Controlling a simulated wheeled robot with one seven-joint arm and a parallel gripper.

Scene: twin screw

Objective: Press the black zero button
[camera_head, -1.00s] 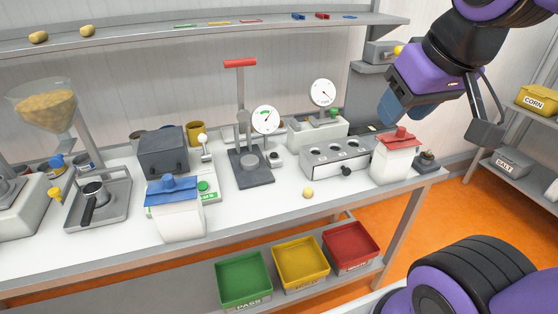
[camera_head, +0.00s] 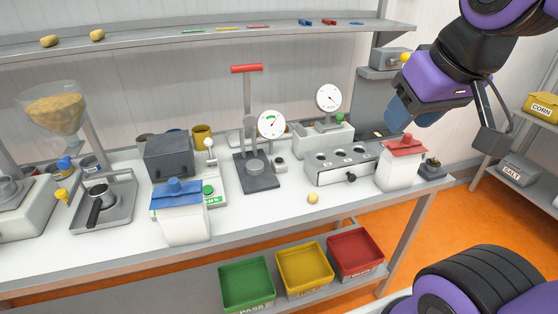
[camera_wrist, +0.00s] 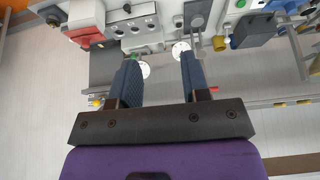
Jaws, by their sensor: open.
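A small white block with a dark button top (camera_head: 280,163) stands on the bench beside the press with the red handle (camera_head: 247,69). A black knob (camera_head: 351,178) sits on the front of a grey three-hole box (camera_head: 326,174). A small dark-topped device (camera_head: 432,168) stands at the bench's right end. I cannot tell for certain which of these is the zero button. My gripper (camera_head: 402,116) is raised above the right part of the bench, apart from everything. In the wrist view, its two blue fingers (camera_wrist: 160,62) are spread with nothing between them.
A red-lidded white container (camera_head: 400,165) stands below my gripper. Two dial gauges (camera_head: 271,124) rise behind the bench's middle. A blue-lidded container (camera_head: 181,215) is at the front left. A shelf (camera_head: 200,47) runs above; coloured trays (camera_head: 246,284) sit below.

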